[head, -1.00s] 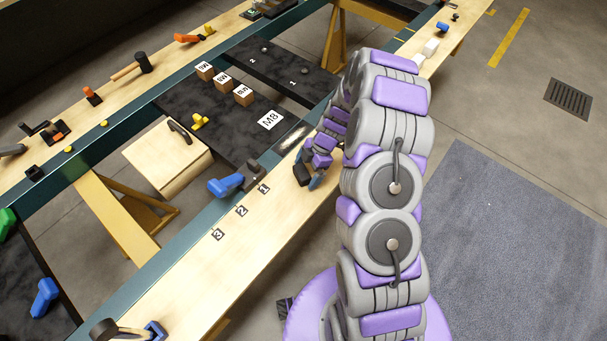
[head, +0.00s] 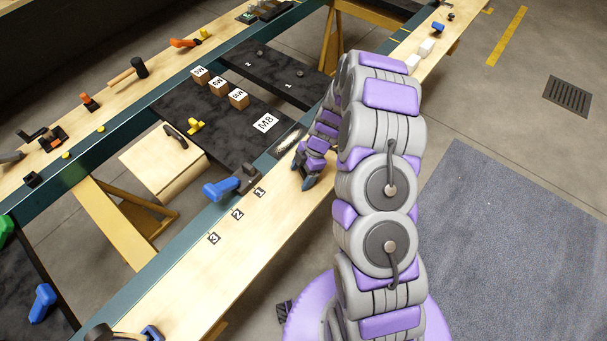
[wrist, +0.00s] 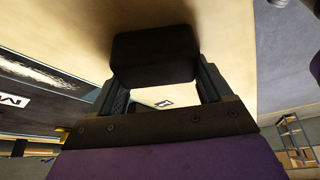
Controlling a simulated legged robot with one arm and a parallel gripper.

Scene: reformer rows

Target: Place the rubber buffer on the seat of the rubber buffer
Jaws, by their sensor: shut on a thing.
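A dark block, which looks like the rubber buffer (wrist: 154,56), sits between the fingers of my gripper (wrist: 160,86) in the wrist view. My gripper is shut on it. In the head view my gripper (head: 303,176) is low over the near wooden plank, right of the number tags. The buffer is hard to make out there behind the fingers. I cannot tell for sure which spot is its seat.
The near plank (head: 200,265) carries tags 1, 2 and 3 and is mostly bare. A blue-handled tool (head: 222,187) lies left of my gripper. A shiny metal plate (head: 289,138) lies behind it. White blocks (head: 426,47) stand far right.

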